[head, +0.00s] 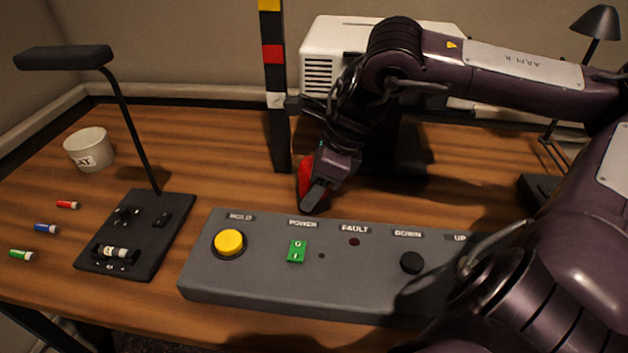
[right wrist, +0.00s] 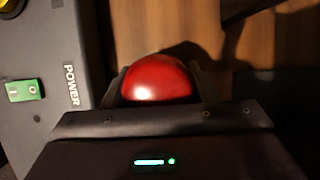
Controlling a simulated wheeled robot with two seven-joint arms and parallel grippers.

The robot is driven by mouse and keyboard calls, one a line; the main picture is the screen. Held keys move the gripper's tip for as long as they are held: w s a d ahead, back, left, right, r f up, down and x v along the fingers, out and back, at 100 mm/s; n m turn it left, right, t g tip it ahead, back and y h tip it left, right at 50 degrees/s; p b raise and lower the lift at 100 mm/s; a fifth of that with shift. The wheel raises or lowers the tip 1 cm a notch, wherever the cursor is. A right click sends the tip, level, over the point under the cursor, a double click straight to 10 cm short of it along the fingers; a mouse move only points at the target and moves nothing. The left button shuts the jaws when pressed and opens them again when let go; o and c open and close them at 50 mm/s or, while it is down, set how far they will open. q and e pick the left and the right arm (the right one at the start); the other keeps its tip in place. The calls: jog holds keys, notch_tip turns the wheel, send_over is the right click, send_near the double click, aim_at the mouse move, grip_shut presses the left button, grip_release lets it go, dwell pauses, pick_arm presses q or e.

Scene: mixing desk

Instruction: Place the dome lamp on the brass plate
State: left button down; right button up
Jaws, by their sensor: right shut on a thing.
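My right gripper (head: 316,196) is shut on a red dome (head: 305,183), which I take to be the dome lamp. It is just behind the grey control panel, near the POWER and FAULT labels. In the right wrist view, the glossy red dome (right wrist: 157,80) sits between the two fingers of my right gripper (right wrist: 158,88). I cannot tell whether its underside touches the desk. No brass plate can be made out in either view. My left gripper is not in view.
The grey control panel (head: 330,285) has a yellow button (head: 229,242) and a green switch (head: 297,251). A striped post (head: 274,110) and a white machine (head: 318,70) stand behind. A black lamp stand (head: 170,215), a cup (head: 88,150) and small coloured cylinders are left.

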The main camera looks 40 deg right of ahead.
jog(key=shift+f, duration=0.1)
jog(key=o, duration=1.1)
